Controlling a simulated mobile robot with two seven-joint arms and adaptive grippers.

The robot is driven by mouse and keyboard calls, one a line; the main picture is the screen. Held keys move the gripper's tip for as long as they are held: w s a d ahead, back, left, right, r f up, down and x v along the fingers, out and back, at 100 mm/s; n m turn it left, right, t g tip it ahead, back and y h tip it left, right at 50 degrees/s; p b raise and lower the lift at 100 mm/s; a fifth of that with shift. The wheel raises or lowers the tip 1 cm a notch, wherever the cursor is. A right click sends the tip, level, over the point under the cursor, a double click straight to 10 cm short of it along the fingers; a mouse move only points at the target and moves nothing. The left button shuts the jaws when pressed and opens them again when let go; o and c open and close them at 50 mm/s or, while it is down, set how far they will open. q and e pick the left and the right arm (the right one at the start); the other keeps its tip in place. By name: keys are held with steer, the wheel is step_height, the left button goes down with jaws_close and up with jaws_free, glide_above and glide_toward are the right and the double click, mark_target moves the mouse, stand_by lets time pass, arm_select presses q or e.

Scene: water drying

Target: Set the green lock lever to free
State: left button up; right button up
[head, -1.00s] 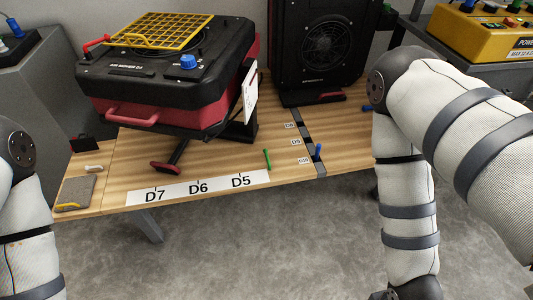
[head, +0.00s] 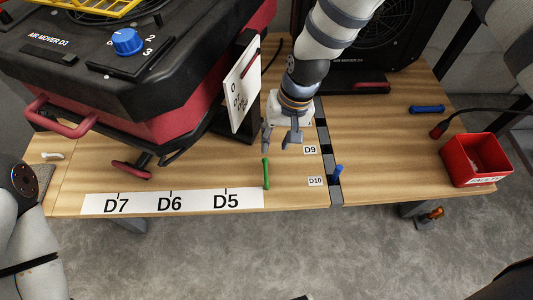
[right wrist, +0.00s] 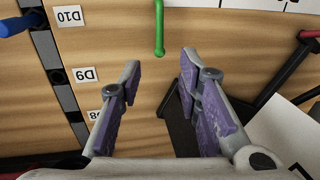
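The green lock lever (head: 266,173) stands on the wooden table near its front edge, just right of the D5 mark. It also shows in the right wrist view (right wrist: 159,28) at the top, ahead of the fingers. My right gripper (head: 280,140) is above the table, a little behind the lever. In the right wrist view my right gripper (right wrist: 158,82) has its two purple-padded fingers spread apart with nothing between them, and the lever lies beyond the gap between the tips. My left gripper is out of view; only part of my left arm shows at the lower left.
The black and red air mover (head: 180,115) fills the left, with a white card (head: 243,85) beside my right gripper. A blue peg (head: 337,173) stands at the dark slotted strip (head: 325,140). A red bin (head: 475,160) is at the right. Table between strip and bin is mostly clear.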

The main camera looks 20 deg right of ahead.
mark_target(266, 167)
steer(key=f, duration=0.3)
steer(key=a+f+b, duration=0.1)
steer(key=f, duration=0.3)
steer(key=a+f, duration=0.1)
steer(key=f, duration=0.2)
steer(key=shift+w+a+f+b, duration=0.1)
steer(key=shift+f+b, duration=0.2)
steer(key=shift+b, duration=0.1)
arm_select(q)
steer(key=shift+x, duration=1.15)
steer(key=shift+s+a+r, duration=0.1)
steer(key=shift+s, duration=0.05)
arm_select(e)
jaws_close()
